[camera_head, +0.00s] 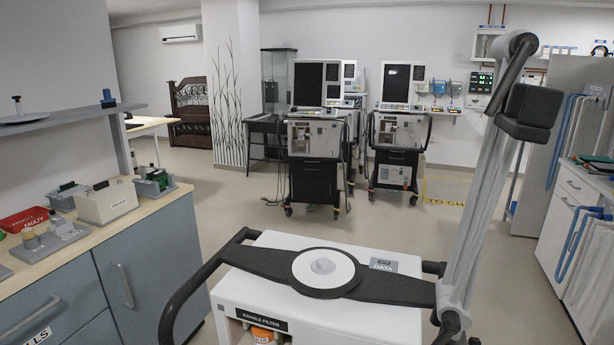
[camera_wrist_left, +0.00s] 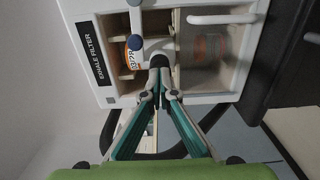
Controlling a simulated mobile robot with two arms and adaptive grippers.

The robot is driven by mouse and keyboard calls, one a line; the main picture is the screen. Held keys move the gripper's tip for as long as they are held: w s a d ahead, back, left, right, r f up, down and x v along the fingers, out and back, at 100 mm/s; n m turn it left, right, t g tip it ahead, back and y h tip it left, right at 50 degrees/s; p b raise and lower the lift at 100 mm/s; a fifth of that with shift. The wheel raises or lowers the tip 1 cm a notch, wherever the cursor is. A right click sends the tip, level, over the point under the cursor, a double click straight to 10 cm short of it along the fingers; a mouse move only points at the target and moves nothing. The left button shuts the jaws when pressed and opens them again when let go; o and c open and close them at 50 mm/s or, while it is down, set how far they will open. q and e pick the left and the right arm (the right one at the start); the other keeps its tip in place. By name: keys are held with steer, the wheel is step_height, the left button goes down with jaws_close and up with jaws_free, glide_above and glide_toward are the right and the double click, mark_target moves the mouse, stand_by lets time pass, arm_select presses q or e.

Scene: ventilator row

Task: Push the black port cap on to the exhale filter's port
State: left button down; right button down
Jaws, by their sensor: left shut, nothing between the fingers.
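In the left wrist view the exhale filter (camera_wrist_left: 129,62), with an orange-and-white label, sits in an open compartment under the EXHALE FILTER sign (camera_wrist_left: 88,50). A pale rounded part beside it reaches toward my fingertips. My left gripper (camera_wrist_left: 160,66) is shut and empty, its tips in front of that pale part. A dark patch lies at the tips; I cannot tell whether it is the black port cap or the finger pads. A dark blue round knob (camera_wrist_left: 135,42) shows next to the label. In the head view only the filter's orange top (camera_head: 262,334) shows. My right gripper is not in view.
The white ventilator (camera_head: 330,320) has a black cross-arm on top and a tall grey jointed arm (camera_head: 480,190) at its right. A counter (camera_head: 130,205) with trays stands on the left. Other ventilators (camera_head: 318,150) stand behind. A white handle (camera_wrist_left: 222,18) is close to the compartment.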

arm_select(q)
steer(key=shift+w+d+r, duration=0.1)
steer(key=shift+w+d, duration=0.1)
steer(key=shift+w, duration=0.45)
steer(key=shift+w+f, duration=0.1)
steer(key=shift+f, duration=0.15)
steer(key=p+v, duration=0.3)
steer(key=v, duration=0.4)
steer(key=shift+r, duration=0.2)
stand_by(0.4)
steer(key=shift+f, duration=0.1)
